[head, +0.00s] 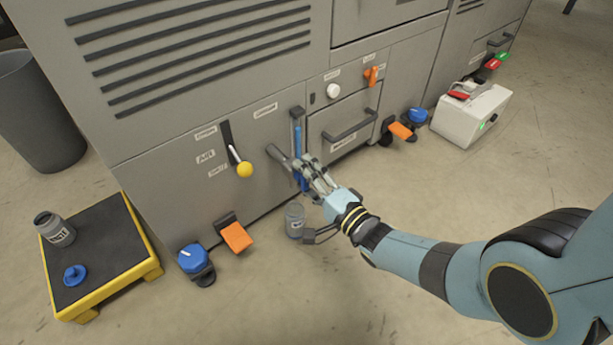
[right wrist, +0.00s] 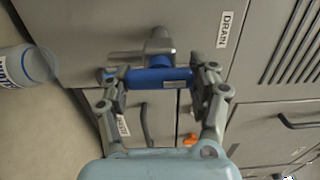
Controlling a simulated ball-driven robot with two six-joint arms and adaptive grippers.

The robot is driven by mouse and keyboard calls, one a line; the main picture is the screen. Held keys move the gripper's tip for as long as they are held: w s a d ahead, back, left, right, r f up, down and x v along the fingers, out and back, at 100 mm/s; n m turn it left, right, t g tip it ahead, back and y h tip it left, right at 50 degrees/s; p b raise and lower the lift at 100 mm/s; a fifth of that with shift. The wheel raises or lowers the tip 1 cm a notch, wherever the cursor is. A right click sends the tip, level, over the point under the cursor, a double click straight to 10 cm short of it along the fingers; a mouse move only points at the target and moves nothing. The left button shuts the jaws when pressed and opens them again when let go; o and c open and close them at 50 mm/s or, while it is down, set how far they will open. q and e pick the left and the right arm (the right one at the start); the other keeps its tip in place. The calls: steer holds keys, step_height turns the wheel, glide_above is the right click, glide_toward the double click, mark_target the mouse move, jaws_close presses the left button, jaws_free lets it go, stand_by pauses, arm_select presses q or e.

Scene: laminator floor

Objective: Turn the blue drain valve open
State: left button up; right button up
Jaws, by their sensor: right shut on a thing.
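The blue drain valve handle (head: 298,142) stands upright on the grey machine front, beside a metal pipe stub (head: 279,155). In the right wrist view the blue handle (right wrist: 160,77) lies across between my fingers, in front of the metal valve body (right wrist: 155,45), with a DRAIN label (right wrist: 226,30) nearby. My right gripper (head: 307,174) is shut on the handle; its fingers (right wrist: 160,88) sit at the handle's two ends. In the head view the fingers partly hide the handle's lower part. My left gripper is not in view.
A clear labelled jar (head: 294,220) stands on the floor below the valve. A yellow-edged step (head: 103,268) stands at left, a white box (head: 470,115) at right.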

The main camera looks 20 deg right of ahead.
steer(key=o, duration=1.2)
steer(key=v, duration=1.2)
